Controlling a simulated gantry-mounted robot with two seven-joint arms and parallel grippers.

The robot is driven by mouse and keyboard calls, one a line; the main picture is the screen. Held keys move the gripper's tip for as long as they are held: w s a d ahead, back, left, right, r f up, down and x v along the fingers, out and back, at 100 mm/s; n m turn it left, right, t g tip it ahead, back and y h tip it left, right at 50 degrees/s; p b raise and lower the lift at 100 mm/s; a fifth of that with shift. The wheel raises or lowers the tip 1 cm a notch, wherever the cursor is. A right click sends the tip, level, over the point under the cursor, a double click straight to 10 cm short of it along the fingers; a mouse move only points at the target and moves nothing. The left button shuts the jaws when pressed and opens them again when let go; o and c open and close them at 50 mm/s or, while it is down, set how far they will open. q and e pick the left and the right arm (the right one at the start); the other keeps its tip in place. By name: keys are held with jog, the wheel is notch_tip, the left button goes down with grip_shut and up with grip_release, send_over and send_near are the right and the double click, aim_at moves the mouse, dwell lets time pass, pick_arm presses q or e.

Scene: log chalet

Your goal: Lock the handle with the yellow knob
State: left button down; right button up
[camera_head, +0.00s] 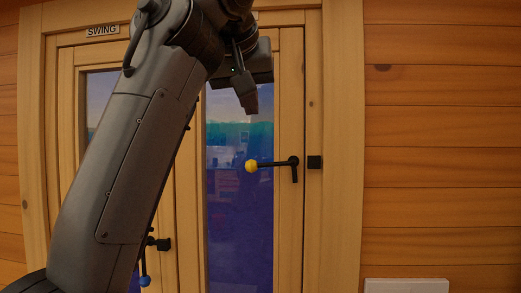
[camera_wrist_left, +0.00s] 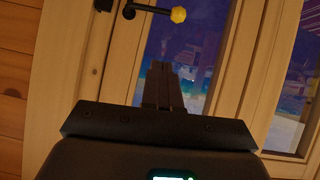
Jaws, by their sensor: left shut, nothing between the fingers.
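The handle with the yellow knob is a black lever on the right window sash in the head view. Its yellow knob (camera_head: 251,166) points left, and the lever (camera_head: 275,163) lies about level from its pivot near the sash's right edge. A small black catch (camera_head: 314,162) sits on the frame just right of the pivot, apart from the lever. My left gripper (camera_head: 251,110) is shut and empty, above the knob and apart from it. The left wrist view shows the shut fingers (camera_wrist_left: 162,68) and the yellow knob (camera_wrist_left: 178,14) at the top edge. My right gripper is out of view.
A second handle with a blue knob (camera_head: 145,281) hangs down at the lower left, partly behind my left arm. A "SWING" sign (camera_head: 103,30) is on the upper frame. The log wall (camera_head: 440,130) at right is clear. A white object (camera_head: 406,286) shows at the bottom right.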

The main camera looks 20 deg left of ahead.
pick_arm(q)
jog(key=shift+w, duration=0.1)
jog(key=p, duration=0.4)
send_over(251, 166)
jog(key=s+d, duration=0.1)
jog(key=d, duration=0.1)
notch_tip(251, 166, down, 5)
jog(key=shift+w+d+f, duration=0.1)
jog(key=shift+w+f, duration=0.15)
jog(key=shift+f, duration=0.9)
jog(key=shift+w+d+f, duration=0.1)
jog(key=shift+w+f, duration=0.1)
jog(key=shift+f, duration=0.9)
